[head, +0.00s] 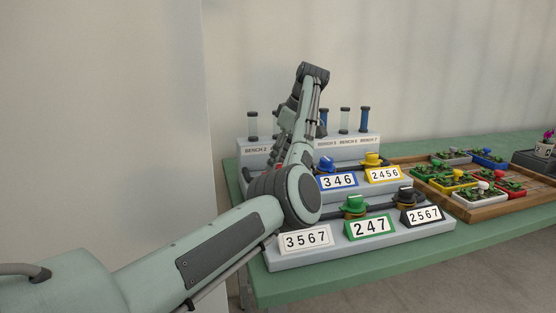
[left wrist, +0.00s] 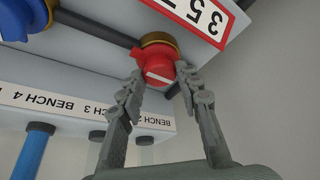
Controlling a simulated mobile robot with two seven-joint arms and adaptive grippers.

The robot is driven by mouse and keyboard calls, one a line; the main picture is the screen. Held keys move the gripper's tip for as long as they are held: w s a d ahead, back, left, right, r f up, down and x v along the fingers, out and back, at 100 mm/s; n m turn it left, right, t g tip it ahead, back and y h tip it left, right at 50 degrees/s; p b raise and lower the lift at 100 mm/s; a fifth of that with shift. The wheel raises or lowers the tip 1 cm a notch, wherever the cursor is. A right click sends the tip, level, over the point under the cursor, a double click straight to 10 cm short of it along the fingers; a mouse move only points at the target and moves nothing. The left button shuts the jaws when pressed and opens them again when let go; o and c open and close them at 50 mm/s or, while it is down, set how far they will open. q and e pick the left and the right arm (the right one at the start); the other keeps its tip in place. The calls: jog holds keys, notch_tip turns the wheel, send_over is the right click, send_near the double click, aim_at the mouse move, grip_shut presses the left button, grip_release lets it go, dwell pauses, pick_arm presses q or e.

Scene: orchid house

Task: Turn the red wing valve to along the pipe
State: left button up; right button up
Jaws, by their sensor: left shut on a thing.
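The red wing valve (left wrist: 160,66) sits on a brass collar at the end of a dark pipe (left wrist: 95,27), in the left wrist view. Its red body carries a white line, slanted roughly like the pipe. My left gripper (left wrist: 161,75) has one finger on each side of the red valve and is shut on it. A red and white number plate (left wrist: 200,16) is beside the valve. My right gripper is in neither view.
A blue valve (head: 326,164), a yellow valve (head: 371,159), a green valve (head: 355,204) and a black valve (head: 407,196) stand close by on stepped grey panels. Glass tubes (head: 344,120) rise behind. A wooden tray (head: 486,211) of potted plants is at the right.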

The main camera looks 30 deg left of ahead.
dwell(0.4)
pick_arm(q)
jog(key=o, duration=1.1)
jog(key=shift+o, duration=0.2)
jog(key=v, duration=1.2)
jog(key=shift+w, duration=0.1)
